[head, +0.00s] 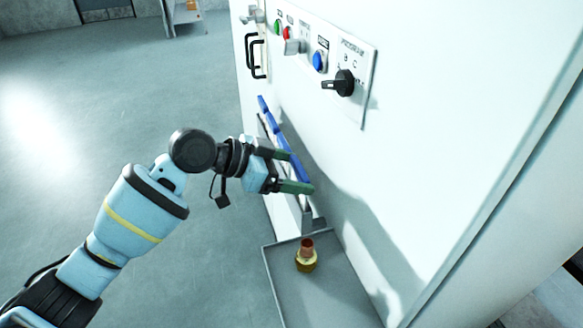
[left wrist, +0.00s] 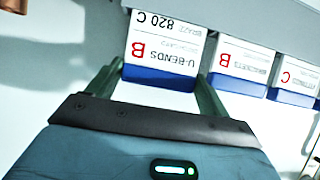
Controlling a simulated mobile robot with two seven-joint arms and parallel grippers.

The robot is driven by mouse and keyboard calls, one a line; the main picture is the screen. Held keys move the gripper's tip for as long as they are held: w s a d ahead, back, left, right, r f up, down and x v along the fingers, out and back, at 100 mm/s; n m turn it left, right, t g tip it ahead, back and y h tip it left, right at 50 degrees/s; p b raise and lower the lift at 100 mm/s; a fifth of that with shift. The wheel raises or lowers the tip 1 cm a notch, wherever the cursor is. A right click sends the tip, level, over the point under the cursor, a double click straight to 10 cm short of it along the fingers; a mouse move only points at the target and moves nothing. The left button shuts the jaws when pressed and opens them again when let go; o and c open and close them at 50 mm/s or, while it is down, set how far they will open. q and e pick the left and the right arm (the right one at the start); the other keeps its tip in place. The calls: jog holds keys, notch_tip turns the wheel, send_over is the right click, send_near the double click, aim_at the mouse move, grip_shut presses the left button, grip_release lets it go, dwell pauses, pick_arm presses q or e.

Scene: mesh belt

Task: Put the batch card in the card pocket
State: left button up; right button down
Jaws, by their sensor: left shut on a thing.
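The batch card (left wrist: 165,45), white with a blue edge, reads "U-BENDS B 820 C" upside down in the left wrist view. My left gripper (left wrist: 160,73) is shut on it, a green finger at each side of the blue edge. In the head view, my left gripper (head: 301,172) is close to the white cabinet front, by the row of blue-edged cards. The card's far end meets the grey card rack (left wrist: 270,30); I cannot tell whether it is inside a pocket or in front of it. My right gripper is not in view.
Two more blue-edged cards, marked B (left wrist: 242,62) and C (left wrist: 294,82), stand in the rack beside the held card. A grey tray (head: 335,290) with a brass fitting (head: 306,258) lies below. A black knob (head: 342,83) and buttons project from the panel above.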

pick_arm(q)
jog(key=shift+f, duration=0.45)
jog(key=o, duration=0.9)
jog(key=shift+o, duration=0.2)
jog(key=shift+a, duration=0.1)
jog(key=v, duration=0.7)
jog(key=shift+a+r+b, duration=0.2)
jog(key=shift+a+b, duration=0.05)
jog(key=shift+b, duration=0.1)
jog(key=shift+s, duration=0.1)
